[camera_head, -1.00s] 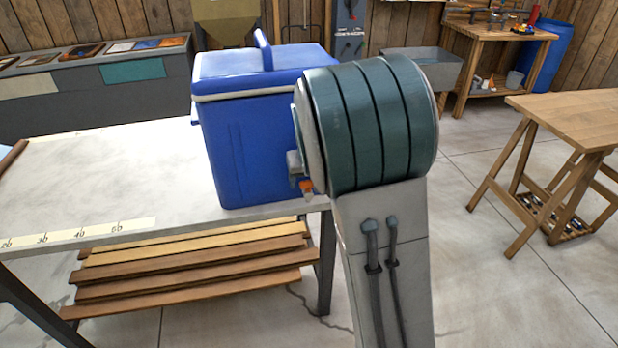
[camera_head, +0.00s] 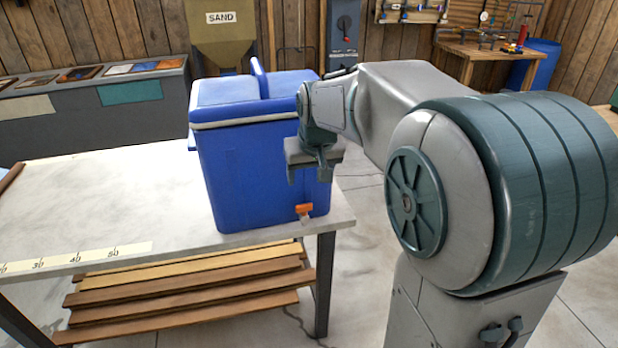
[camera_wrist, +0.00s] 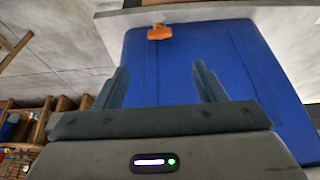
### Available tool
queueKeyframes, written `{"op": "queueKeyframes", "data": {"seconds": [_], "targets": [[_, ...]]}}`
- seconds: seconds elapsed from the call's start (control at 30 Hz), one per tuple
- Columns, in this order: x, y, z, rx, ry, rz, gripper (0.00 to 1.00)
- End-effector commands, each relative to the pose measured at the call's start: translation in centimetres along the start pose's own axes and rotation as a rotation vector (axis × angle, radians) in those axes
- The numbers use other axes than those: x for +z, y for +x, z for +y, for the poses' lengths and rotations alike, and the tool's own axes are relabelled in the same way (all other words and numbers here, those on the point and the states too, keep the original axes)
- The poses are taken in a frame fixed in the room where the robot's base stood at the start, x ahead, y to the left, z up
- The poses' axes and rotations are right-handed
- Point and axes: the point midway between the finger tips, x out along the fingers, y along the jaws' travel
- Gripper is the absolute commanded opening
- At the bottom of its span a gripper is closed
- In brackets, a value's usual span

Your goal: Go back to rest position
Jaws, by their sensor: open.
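My gripper (camera_wrist: 163,88) is open and empty in the wrist view, its two fingers apart in front of the side of the blue cooler (camera_wrist: 185,62). In the head view my gripper (camera_head: 308,172) points down beside the right side of the cooler (camera_head: 255,180). I cannot tell whether it touches the cooler. The cooler stands upright on the table, with its lid shut and its handle raised. An orange spigot (camera_head: 304,209) is low on the cooler's side; it also shows in the wrist view (camera_wrist: 159,32). My arm covers part of the right of the head view.
The cooler stands near the right end of a grey table (camera_head: 120,195) with a ruler strip (camera_head: 75,260). Wooden planks (camera_head: 190,290) lie beneath. A sand hopper (camera_head: 229,40) stands behind. A wooden workbench (camera_head: 500,52) is at the back right. The tabletop left of the cooler is clear.

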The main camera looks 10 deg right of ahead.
Motion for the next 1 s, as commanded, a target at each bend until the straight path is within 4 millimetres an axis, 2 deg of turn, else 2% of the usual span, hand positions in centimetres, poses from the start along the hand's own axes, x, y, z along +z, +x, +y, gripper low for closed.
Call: {"op": "queueKeyframes", "data": {"seconds": [0.27,0.37,0.47,0.63,0.8,0.9,1.0], "targets": [[0.1,-0.1,0.0,-0.001,0.001,-0.001,0.64],[0.9,-0.6,0.2,-0.01,0.008,-0.009,0.64],[3.2,-1.9,0.3,-0.033,0.021,-0.028,0.64],[9.8,-5.1,0.1,-0.062,0.033,-0.072,0.64],[16.3,-7.1,-0.4,-0.042,0.028,-0.111,0.64],[19.0,-7.6,-0.5,-0.02,0.025,-0.127,0.64],[20.8,-7.7,-0.5,-0.002,0.025,-0.14,0.61]]}}
